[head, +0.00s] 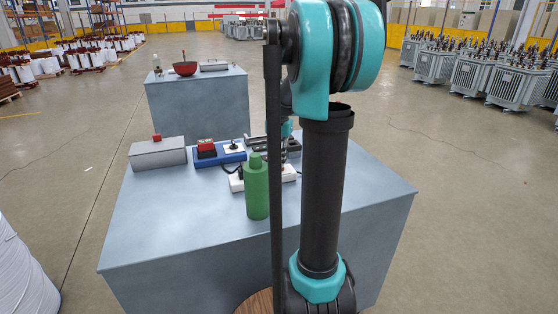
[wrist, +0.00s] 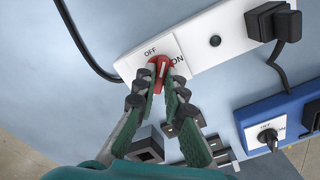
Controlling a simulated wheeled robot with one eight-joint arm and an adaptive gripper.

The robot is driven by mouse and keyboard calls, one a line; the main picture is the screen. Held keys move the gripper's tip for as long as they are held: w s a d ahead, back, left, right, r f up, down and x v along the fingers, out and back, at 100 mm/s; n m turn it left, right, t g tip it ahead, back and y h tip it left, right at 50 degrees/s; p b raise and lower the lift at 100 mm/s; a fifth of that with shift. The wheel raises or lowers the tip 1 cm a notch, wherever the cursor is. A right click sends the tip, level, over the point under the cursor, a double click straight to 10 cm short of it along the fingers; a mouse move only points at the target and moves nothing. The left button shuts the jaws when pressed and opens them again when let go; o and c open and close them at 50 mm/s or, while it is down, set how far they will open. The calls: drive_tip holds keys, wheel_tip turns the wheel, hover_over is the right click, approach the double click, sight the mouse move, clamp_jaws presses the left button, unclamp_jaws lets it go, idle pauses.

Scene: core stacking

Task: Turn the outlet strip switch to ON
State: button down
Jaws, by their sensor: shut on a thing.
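The white outlet strip (wrist: 215,38) runs diagonally across the top of the wrist view. Its panel carries the labels OFF on the left and ON on the right, the latter partly covered. The red switch knob (wrist: 158,66) sits between the labels, and my gripper (wrist: 160,80) has its two green fingers closed around it. The fingertips hide part of the knob, and I cannot tell exactly where it points. In the head view the strip (head: 236,185) lies on the grey table, partly behind the green bottle and my arm. My gripper is mostly hidden there.
A black plug (wrist: 268,22) sits in the strip, with a cable. A blue box (wrist: 245,122) with another OFF switch lies close by. The green bottle (head: 257,190) stands in front of the strip. A grey box (head: 157,154) stands left. The table's (head: 150,230) front left is clear.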

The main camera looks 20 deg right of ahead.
drive_tip(key=m, duration=0.5)
drive_tip(key=shift+m, duration=2.4)
drive_tip(key=c, duration=1.6)
unclamp_jaws()
wheel_tip(320, 180, up, 12)
